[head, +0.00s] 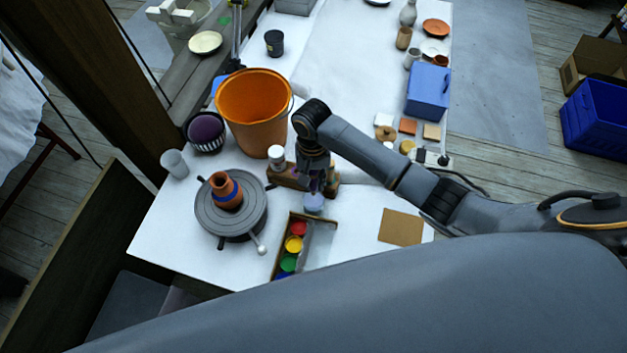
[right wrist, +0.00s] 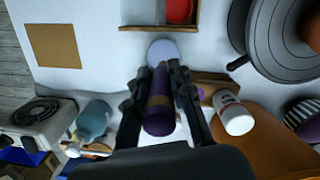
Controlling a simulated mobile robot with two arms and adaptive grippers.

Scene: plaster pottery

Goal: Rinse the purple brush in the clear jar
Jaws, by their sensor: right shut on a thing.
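My right gripper (head: 316,187) points down over the table and is shut on the purple brush (right wrist: 158,115), which lies between its fingers in the right wrist view. The clear jar (head: 314,204), with a pale bluish round top, stands just below the gripper. The jar (right wrist: 163,52) also shows in the right wrist view, just beyond the fingertips. The brush's far end points toward the jar; I cannot tell whether it is inside it. My left gripper is not in view.
A paint box (head: 275,262) with several coloured pots sits in front of the jar. A turntable (head: 252,224) with a painted pot (head: 224,187) is at left, an orange bucket (head: 256,125) behind. A wooden block (head: 290,180) and white bottle (head: 276,155) are close by.

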